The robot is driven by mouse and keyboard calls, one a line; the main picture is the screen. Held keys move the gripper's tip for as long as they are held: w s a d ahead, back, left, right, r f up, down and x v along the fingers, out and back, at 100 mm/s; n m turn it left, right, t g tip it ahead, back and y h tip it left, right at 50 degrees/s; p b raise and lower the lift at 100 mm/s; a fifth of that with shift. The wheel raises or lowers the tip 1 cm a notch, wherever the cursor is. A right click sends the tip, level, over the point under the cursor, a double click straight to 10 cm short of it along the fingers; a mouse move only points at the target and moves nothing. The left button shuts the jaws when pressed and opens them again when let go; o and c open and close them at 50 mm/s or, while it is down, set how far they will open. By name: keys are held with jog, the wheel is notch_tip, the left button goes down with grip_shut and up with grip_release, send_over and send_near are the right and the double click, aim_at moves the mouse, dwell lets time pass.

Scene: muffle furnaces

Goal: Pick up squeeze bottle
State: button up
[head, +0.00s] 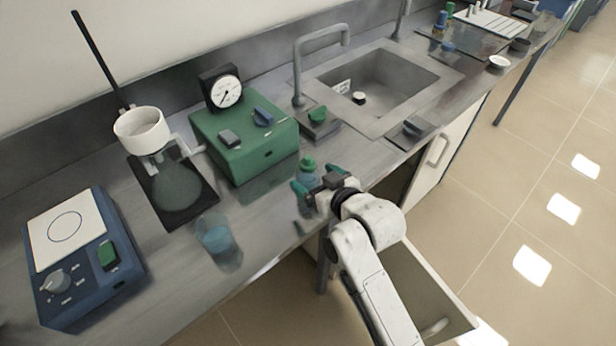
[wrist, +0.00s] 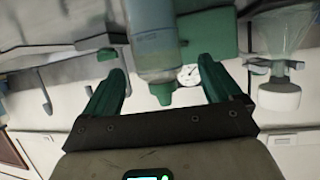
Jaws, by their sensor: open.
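The squeeze bottle (head: 308,177) is pale blue and translucent with a green cap. It stands upright on the grey bench near its front edge, to the right of a glass of blue liquid. In the wrist view, which is upside down, the bottle (wrist: 152,35) hangs cap-down between the fingers. My gripper (head: 314,184) is open at the bottle, with one green finger on either side. In the wrist view, gaps show between the gripper (wrist: 160,70) fingers and the bottle. The bottle's lower part is partly hidden by the gripper in the head view.
The glass beaker (head: 216,237) stands to the left. A green box (head: 243,143) with a gauge is close behind. A flask with a white funnel (head: 142,130) and a blue hotplate (head: 72,255) stand farther left. A sink (head: 375,84) lies behind right. An open cabinet door (head: 430,285) is below.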

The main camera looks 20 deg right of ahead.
jog(key=shift+f+p+x, duration=0.2)
jog(key=shift+p+x, duration=0.35)
jog(key=shift+x, duration=2.5)
jog(key=shift+s+d, duration=0.1)
jog(key=c, duration=1.7)
